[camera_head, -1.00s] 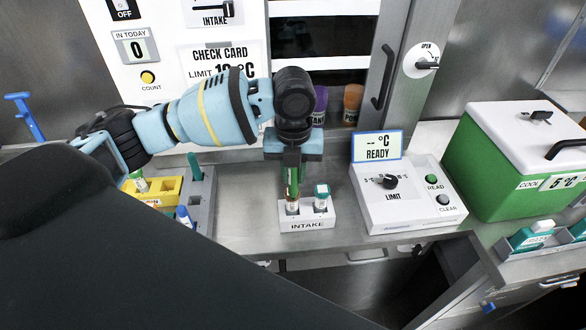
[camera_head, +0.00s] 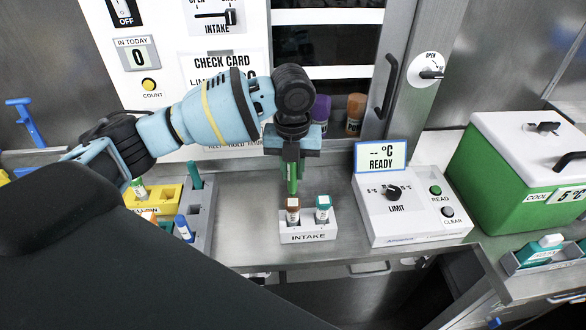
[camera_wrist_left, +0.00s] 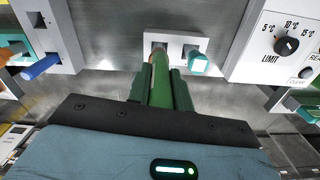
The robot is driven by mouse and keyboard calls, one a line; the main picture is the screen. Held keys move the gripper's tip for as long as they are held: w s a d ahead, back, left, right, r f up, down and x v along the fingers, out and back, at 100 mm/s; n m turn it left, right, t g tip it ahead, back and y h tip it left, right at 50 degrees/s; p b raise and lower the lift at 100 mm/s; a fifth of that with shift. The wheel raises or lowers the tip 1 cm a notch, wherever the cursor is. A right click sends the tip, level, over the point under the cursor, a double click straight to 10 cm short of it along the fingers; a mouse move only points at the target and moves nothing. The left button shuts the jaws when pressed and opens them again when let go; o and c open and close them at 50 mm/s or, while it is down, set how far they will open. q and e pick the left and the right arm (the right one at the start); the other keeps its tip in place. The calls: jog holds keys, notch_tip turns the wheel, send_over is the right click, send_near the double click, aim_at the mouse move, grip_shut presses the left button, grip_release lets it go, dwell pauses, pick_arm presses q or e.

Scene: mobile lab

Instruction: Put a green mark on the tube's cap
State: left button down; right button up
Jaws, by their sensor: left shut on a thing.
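My left gripper (camera_head: 291,168) is shut on a green marker (camera_head: 292,185), held upright tip down over the left slot of the white INTAKE rack (camera_head: 308,238). A tube with a brown cap (camera_head: 293,203) and a pale top stands in that slot, just below the marker; a small gap seems to show. I make out no green on this cap. A tube with a teal cap (camera_head: 323,201) stands in the right slot. In the left wrist view the green marker (camera_wrist_left: 162,85) mostly hides the brown cap, and the teal cap (camera_wrist_left: 198,63) shows beside it. My right gripper is out of view.
A white reader box (camera_head: 405,215) with a READY display stands right of the rack. A grey holder (camera_head: 202,220) with pens and a yellow block (camera_head: 162,199) stand left. A green cooler (camera_head: 500,180) is far right. Counter on both sides of the rack is bare.

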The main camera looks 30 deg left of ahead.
pick_arm(q)
jog(key=shift+r, duration=0.1)
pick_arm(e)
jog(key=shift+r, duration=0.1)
